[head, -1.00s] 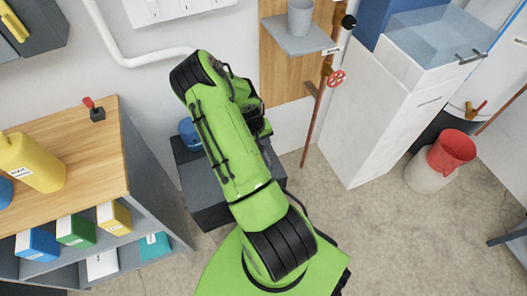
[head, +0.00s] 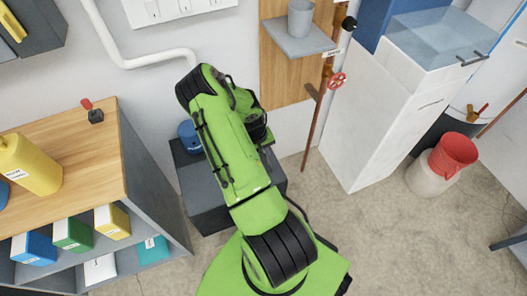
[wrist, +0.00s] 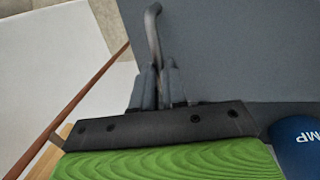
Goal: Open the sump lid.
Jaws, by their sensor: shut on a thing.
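The sump is the dark grey box (head: 205,212) on the floor against the wall in the head view, partly hidden under my green arm. Its grey lid (wrist: 240,45) fills the upper right of the wrist view. A bent grey bar handle (wrist: 152,30) stands out from the lid. My gripper (wrist: 160,85) is shut on this handle, with a finger on each side of it. The gripper is hidden behind my arm in the head view. I cannot tell how far the lid is raised.
A blue round item (head: 189,134) is by the sump's back; a blue part lettered "MP" (wrist: 298,138) shows beside my gripper. A wooden-topped shelf unit (head: 90,140) stands left, a white cabinet (head: 370,120) right. A copper pipe (head: 311,130) runs down the wall.

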